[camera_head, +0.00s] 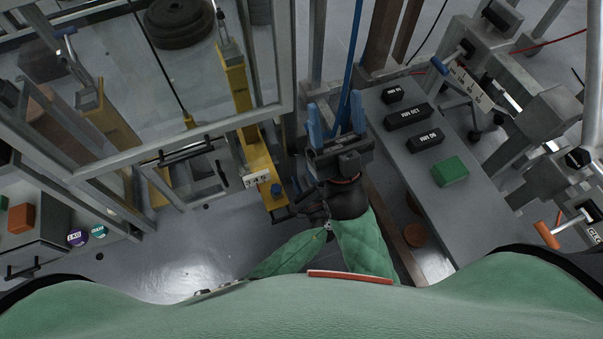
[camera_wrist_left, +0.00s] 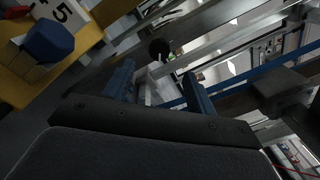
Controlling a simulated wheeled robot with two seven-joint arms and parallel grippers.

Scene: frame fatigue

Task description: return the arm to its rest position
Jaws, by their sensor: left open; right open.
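My left gripper (camera_head: 336,120) is in the middle of the head view, its two blue fingers spread apart and pointing up the picture. Nothing is seen between the fingers. In the left wrist view the same gripper (camera_wrist_left: 162,85) shows both blue fingers apart. The dark wrist and green-sleeved arm lie below it in the head view. I cannot make out my right gripper.
A yellow post (camera_head: 235,80) of a framed test rig stands left of the gripper. A grey bench (camera_head: 455,215) with black labelled blocks (camera_head: 408,114) and a green block (camera_head: 450,171) is at right. A blue knob on yellow (camera_wrist_left: 48,40) is close by.

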